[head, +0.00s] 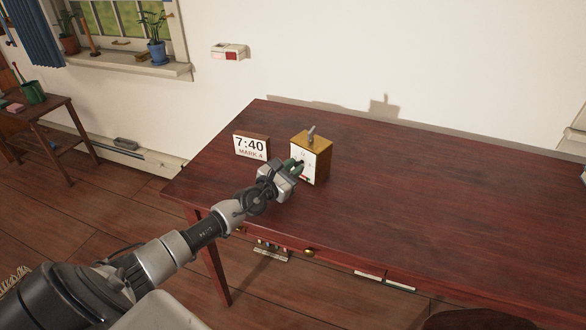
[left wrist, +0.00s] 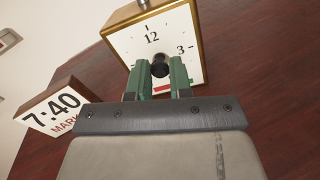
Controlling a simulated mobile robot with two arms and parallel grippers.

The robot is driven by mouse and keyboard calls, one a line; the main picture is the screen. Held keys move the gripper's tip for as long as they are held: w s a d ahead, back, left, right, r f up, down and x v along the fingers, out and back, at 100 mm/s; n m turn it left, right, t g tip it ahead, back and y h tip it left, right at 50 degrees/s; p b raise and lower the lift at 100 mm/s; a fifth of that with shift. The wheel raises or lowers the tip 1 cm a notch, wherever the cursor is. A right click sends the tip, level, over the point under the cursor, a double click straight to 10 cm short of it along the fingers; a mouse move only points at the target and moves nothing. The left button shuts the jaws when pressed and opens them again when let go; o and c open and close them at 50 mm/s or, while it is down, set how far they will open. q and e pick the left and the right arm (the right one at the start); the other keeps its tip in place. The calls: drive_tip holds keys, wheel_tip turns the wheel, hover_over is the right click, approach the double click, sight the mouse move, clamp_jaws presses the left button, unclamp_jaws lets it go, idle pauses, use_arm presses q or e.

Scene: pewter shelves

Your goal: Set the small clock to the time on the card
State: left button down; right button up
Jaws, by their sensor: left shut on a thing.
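The small clock (head: 322,160) is a wooden box with a white face, standing upright on the dark red table. In the left wrist view its face (left wrist: 181,32) shows 12 and 3. My left gripper (head: 298,166) reaches it from the front left. Its green fingers (left wrist: 160,78) are shut on a dark round knob (left wrist: 160,62) at the middle of the face. The fingers hide the lower face, and I cannot read the hands. The card (head: 251,145) stands left of the clock and reads 7:40, MARK 4. It also shows in the left wrist view (left wrist: 52,112). My right gripper is not in view.
The table (head: 440,190) is clear to the right of the clock. A wall box with a red part (head: 230,52) is on the wall behind. A window sill with plants (head: 157,50) and a side table (head: 50,125) are at the left.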

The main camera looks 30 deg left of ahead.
use_arm(q)
drive_tip(key=shift+f, duration=0.1)
drive_tip(key=c, duration=1)
unclamp_jaws()
drive_tip(key=shift+s, duration=0.1)
drive_tip(key=s, duration=0.6)
drive_tip(key=s+a, duration=0.1)
drive_tip(key=s, duration=0.2)
drive_tip(key=shift+s, duration=0.1)
drive_tip(key=shift+s+a, duration=0.1)
drive_tip(key=shift+s, duration=0.6)
